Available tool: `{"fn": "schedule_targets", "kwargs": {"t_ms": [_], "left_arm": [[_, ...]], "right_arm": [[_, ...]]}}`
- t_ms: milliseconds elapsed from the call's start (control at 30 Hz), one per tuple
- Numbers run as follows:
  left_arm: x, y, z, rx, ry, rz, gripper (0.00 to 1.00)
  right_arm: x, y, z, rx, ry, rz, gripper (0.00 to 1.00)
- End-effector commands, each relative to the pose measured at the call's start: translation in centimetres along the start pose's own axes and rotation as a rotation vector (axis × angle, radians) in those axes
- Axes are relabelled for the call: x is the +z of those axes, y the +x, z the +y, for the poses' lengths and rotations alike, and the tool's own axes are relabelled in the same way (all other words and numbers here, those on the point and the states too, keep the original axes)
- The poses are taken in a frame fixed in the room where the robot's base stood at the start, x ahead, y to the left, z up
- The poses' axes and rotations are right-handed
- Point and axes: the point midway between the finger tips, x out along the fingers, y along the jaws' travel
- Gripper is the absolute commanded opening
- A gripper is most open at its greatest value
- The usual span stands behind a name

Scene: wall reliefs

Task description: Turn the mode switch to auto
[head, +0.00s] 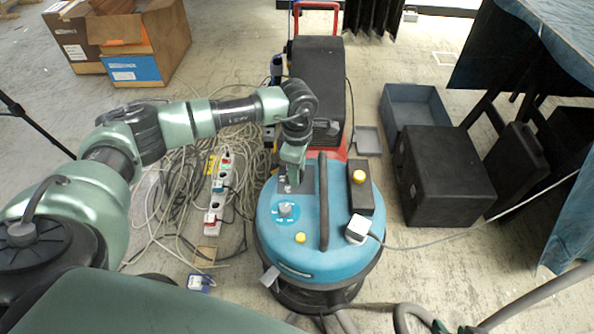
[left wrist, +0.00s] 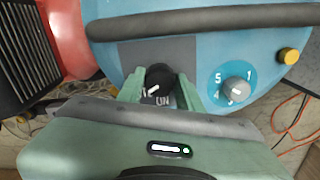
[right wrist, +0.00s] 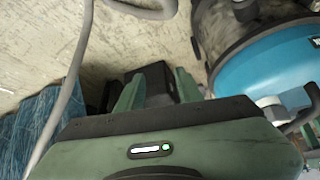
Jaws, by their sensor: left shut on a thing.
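The mode switch, a black rotary knob (left wrist: 160,76), sits on a grey panel on the blue lid of a round vacuum-like machine (head: 331,253). My left gripper (head: 289,181) points down at this panel. In the left wrist view my left gripper (left wrist: 162,92) is shut on the knob, one finger on each side. My right gripper (right wrist: 158,88) shows only in the right wrist view. Its fingers are apart and nothing is between them.
A grey numbered dial (head: 286,209) and a yellow button (head: 300,238) sit near the switch. A black handle (head: 323,200) arches over the lid. Cables and a power strip (head: 216,205) lie left. A black case (head: 443,175) and an open grey box (head: 415,107) stand right.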

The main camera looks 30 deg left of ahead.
Motion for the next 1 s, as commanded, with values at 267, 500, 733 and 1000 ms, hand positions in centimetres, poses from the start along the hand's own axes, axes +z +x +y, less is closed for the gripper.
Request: {"fn": "schedule_targets", "kwargs": {"t_ms": [267,500,733,1000], "left_arm": [[0.0,-0.1,0.1,0.003,0.009,0.0,0.0],[0.0,-0.1,0.1,0.003,0.009,0.0,0.58],[0.0,-0.1,0.0,0.001,0.008,0.0,0.58],[0.0,-1.9,0.1,0.004,0.009,0.0,0.58]], "right_arm": [[-0.1,0.0,0.0,0.0,0.0,0.004,0.36],[-0.1,0.0,0.0,0.0,0.0,0.004,0.36],[-0.1,0.0,0.0,-0.001,0.0,0.004,0.36],[1.7,-0.5,0.2,0.003,0.003,-0.08,0.36]]}}
